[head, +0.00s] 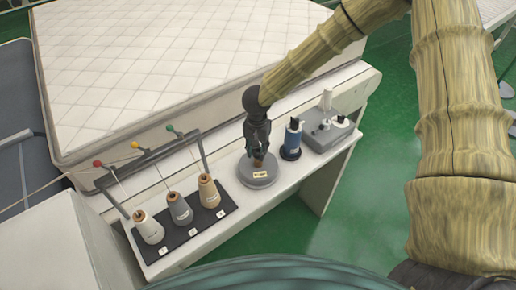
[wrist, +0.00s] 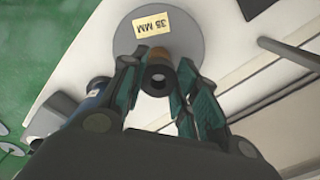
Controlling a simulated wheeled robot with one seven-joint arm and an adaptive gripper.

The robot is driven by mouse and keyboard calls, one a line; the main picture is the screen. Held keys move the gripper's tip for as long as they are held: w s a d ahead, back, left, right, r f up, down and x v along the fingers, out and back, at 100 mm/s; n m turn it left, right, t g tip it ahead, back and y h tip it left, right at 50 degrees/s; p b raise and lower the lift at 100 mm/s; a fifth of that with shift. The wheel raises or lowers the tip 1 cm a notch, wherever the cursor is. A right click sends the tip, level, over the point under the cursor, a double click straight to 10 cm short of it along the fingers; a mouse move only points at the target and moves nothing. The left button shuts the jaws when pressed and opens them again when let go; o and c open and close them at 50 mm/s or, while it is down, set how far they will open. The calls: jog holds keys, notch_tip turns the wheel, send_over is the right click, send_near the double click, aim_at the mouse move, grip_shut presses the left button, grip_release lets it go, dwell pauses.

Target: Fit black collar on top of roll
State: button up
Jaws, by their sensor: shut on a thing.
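The roll (head: 262,183) is a wide, flat grey disc with a cream label and a brown core, standing on the white bench. In the wrist view the roll (wrist: 195,30) shows its label reading 35 MM. My gripper (head: 258,156) points down over the roll's middle. In the wrist view my gripper (wrist: 158,82) is shut on the black collar (wrist: 158,81), a small dark ring with an open bore. The brown core (wrist: 154,53) shows just beyond the collar. I cannot tell whether collar and core touch. In the head view the fingers hide the collar.
A blue spool (head: 292,137) on a black base stands close on the right, with a grey machine (head: 322,128) beyond. Several thread cones stand on a black mat (head: 187,247) at left under a thread rack (head: 150,160). A quilted mattress (head: 150,60) lies behind.

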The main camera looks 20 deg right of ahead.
jog(key=shift+f, duration=1.1)
jog(key=o, duration=1.2)
notch_tip(320, 180, up, 12)
dwell(0.3)
